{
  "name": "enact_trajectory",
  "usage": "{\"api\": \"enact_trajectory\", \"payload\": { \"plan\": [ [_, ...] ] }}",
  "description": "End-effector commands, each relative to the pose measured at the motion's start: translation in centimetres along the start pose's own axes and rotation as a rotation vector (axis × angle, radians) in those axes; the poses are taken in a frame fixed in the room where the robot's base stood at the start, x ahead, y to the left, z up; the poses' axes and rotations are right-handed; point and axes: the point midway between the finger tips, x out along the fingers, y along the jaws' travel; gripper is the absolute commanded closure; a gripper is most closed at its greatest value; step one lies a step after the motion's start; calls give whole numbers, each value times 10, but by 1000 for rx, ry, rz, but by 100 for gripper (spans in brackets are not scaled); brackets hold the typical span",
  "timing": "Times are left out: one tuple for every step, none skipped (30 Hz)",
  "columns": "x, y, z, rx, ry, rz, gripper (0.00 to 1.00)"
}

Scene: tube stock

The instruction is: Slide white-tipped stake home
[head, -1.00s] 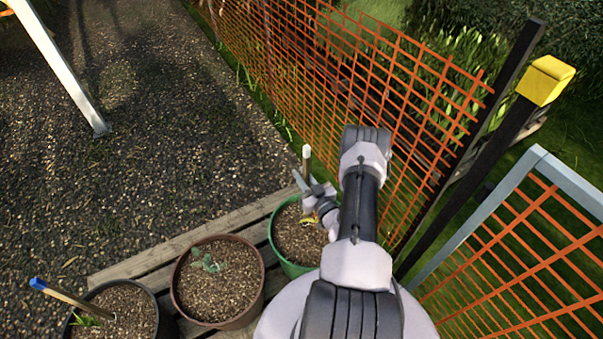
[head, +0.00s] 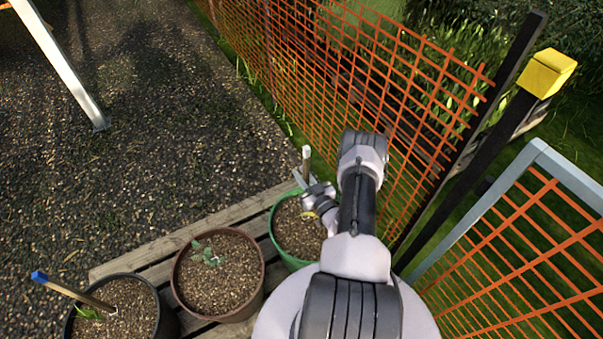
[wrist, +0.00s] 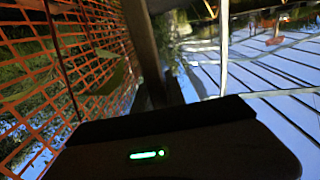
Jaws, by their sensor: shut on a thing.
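The white-tipped stake (head: 306,164) stands near upright at the far side of the green pot (head: 276,243). Its pale top sticks up above my gripper (head: 303,181), which is shut on it. My wrist and arm hide the stake's lower part, so I cannot tell whether its foot is in the soil. The pot's right side is also hidden behind my arm. In the wrist view, the dark gripper body covers the lower middle, and no clear contact with the stake shows there.
A brown pot (head: 176,283) with a seedling and a black pot with a blue-tipped stake (head: 75,291) stand left on a wooden pallet (head: 153,252). Orange mesh fence (head: 300,80) runs close behind and right of my arm. The gravel at left is open.

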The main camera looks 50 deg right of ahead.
Motion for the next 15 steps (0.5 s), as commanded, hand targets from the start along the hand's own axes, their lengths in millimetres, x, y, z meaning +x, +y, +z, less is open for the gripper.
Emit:
{"api": "enact_trajectory", "payload": {
  "plan": [
    [0, 0, 0, 0, 0, 0, 100],
    [0, 0, 1, 0, 0, 0, 100],
    [0, 0, 3, 0, 0, 0, 100],
    [0, 0, 4, 1, 0, 0, 100],
    [0, 0, 6, 1, 0, 0, 100],
    [0, 0, 8, 0, 0, 0, 100],
    [0, 0, 10, 1, 0, 0, 100],
    [0, 0, 12, 1, 0, 0, 100],
    [0, 0, 14, 1, -1, 0, 100],
    [0, 0, 16, 1, 0, 0, 100],
    [0, 0, 17, 0, 0, 0, 100],
    [0, 0, 20, 0, 0, -1, 100],
    [0, 0, 22, 0, 0, -1, 100],
    [0, 0, 23, 0, -1, -1, 100],
    [0, 0, 26, 0, -1, -1, 100]
  ]
}}
